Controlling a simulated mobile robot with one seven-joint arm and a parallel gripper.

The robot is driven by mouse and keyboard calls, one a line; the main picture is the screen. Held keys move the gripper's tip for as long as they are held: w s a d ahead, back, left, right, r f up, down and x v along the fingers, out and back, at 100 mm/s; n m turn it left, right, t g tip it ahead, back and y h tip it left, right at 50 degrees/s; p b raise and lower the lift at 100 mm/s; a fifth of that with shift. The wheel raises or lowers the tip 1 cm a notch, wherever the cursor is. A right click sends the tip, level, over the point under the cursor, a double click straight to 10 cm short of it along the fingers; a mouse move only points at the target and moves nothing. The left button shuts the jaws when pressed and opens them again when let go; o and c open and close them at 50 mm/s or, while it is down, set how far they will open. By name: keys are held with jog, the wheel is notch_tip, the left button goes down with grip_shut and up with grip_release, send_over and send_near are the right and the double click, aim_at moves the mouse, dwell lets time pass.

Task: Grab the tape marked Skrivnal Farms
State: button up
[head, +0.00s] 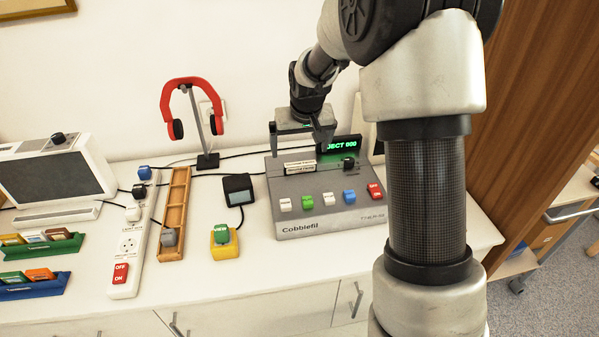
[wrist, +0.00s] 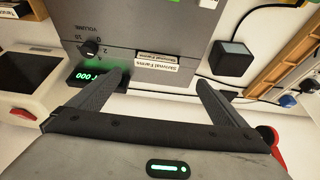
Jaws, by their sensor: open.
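The tape marked Skrivnal Farms (wrist: 157,62) has pale labels with dark lettering and sits at the back of the grey Cobblefil machine (head: 330,215). In the head view the tape (head: 300,168) shows at the machine's upper left. How deep it sits in the machine is hard to tell. My gripper (head: 298,142) is open above and behind the tape. In the wrist view my gripper (wrist: 160,80) has its two fingers apart, one toward each side of the tape, with nothing held between them.
The green-lit display (head: 340,144) and a black knob (head: 348,162) are close to the right finger. Cables run behind. The wall is close behind the table.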

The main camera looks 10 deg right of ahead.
aim_at(300, 163)
jog(key=x, duration=0.8)
jog(key=shift+d+f+b, duration=0.1)
jog(key=shift+d+b, duration=0.25)
jog(key=shift+b, duration=0.05)
jog(key=c, duration=1.2)
